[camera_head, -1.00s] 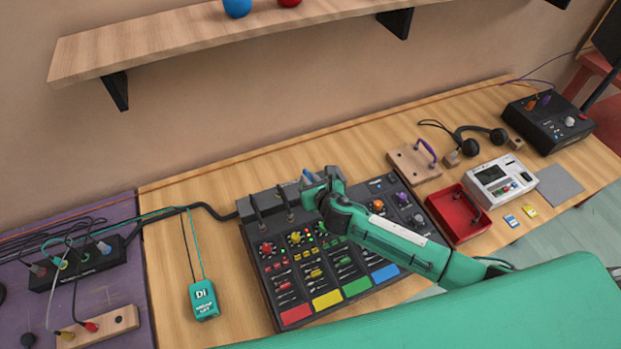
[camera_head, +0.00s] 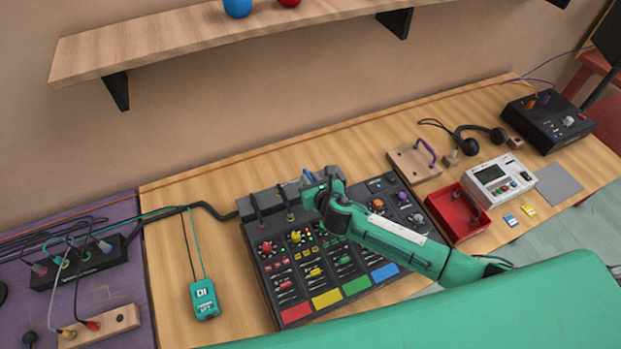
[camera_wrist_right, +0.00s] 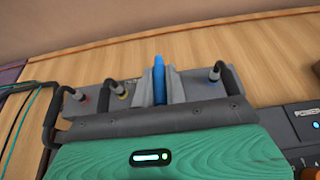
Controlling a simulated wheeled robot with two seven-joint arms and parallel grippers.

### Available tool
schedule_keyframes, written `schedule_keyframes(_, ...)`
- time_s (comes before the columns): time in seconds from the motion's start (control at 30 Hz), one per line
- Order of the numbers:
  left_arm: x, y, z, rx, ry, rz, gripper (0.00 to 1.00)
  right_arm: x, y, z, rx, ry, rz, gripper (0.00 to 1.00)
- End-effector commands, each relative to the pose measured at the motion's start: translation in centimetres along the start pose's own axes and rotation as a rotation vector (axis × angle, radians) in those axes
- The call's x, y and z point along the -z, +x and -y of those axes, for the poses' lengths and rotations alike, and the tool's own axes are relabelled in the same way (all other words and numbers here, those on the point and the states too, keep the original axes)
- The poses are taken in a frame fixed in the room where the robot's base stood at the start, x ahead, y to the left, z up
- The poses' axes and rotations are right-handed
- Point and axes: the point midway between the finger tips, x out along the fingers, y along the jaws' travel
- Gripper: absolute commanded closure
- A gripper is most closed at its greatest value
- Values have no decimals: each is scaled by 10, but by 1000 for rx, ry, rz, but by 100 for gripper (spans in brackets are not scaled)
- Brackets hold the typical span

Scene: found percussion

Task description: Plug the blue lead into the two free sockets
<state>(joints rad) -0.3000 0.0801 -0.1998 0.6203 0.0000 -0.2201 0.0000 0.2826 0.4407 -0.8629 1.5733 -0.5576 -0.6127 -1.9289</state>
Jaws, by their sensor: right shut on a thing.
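My right gripper (camera_head: 308,180) is at the back edge of the mixer (camera_head: 345,255), over its rear strip. It is shut on a blue plug (camera_wrist_right: 159,80), which stands upright between the fingers in the right wrist view. The plug's lower end and the rest of its lead are hidden. In the right wrist view the rear strip (camera_wrist_right: 100,82) carries black-cabled plugs to the left and right of my fingers. I cannot tell whether the blue plug's tip is inside a socket. My left gripper is not in view.
A black socket box (camera_head: 85,265) with several plugs and a wooden block (camera_head: 100,327) lie on the purple surface at left. A teal DI box (camera_head: 204,299) stands left of the mixer. A red tray (camera_head: 458,214) and a white device (camera_head: 502,181) stand at right. A shelf (camera_head: 220,35) is above.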

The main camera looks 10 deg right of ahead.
Motion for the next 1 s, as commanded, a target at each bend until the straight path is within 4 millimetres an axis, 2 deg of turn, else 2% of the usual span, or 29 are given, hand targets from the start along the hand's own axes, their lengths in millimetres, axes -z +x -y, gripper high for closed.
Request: schedule_keyframes(1.0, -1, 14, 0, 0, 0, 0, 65, 24, 10, 0, 0, 0, 0, 100)
